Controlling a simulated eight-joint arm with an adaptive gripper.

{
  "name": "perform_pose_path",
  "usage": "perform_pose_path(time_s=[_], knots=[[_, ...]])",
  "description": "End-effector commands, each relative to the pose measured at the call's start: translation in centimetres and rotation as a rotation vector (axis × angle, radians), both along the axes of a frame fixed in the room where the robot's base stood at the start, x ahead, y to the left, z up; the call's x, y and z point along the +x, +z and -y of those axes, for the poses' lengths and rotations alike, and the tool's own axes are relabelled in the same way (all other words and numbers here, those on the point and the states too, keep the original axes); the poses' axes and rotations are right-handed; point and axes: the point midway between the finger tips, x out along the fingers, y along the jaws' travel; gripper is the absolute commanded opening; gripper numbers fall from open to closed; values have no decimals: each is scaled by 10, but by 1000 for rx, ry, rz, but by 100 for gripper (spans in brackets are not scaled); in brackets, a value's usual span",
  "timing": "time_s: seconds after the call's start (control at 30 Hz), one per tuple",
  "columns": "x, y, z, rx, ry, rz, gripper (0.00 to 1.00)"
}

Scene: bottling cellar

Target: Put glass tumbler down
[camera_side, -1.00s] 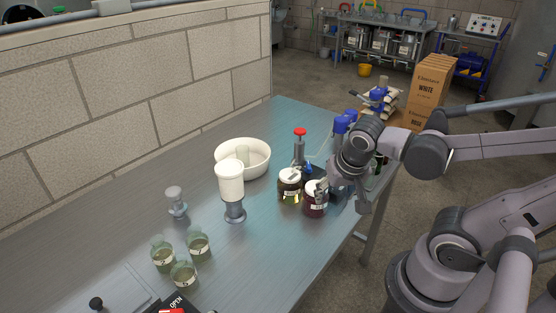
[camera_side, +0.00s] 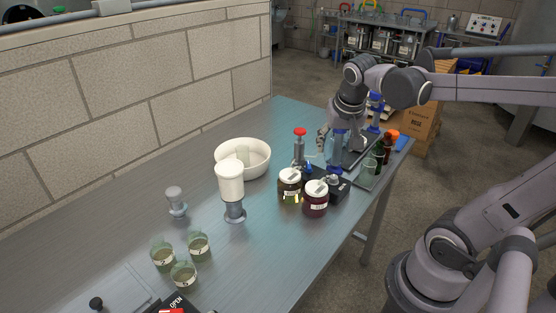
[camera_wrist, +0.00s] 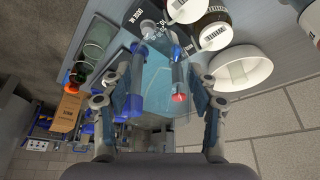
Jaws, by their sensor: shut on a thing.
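My gripper (camera_wrist: 163,82) is shut on a clear glass tumbler (camera_wrist: 160,68), which shows as a pale see-through shape between the fingers in the wrist view. In the side view my gripper (camera_side: 338,148) is over the far right part of the steel table (camera_side: 150,228), behind the two lidded jars. The tumbler is hard to make out there, and I cannot tell whether its base touches anything.
An amber jar (camera_side: 290,188) and a dark red jar (camera_side: 315,202) stand in front of the gripper. A red-topped bottle (camera_side: 299,150) and white bowl (camera_side: 262,158) are to the left.

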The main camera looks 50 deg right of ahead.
Motion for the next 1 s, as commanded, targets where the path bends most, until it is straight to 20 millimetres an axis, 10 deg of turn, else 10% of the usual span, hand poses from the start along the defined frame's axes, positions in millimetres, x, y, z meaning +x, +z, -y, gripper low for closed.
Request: perform_pose_path(time_s=[0.47, 1.0], knots=[[94, 18, 81, -2, -130, 1, 25], [172, -14, 183, -5, -261, 2, 25]])
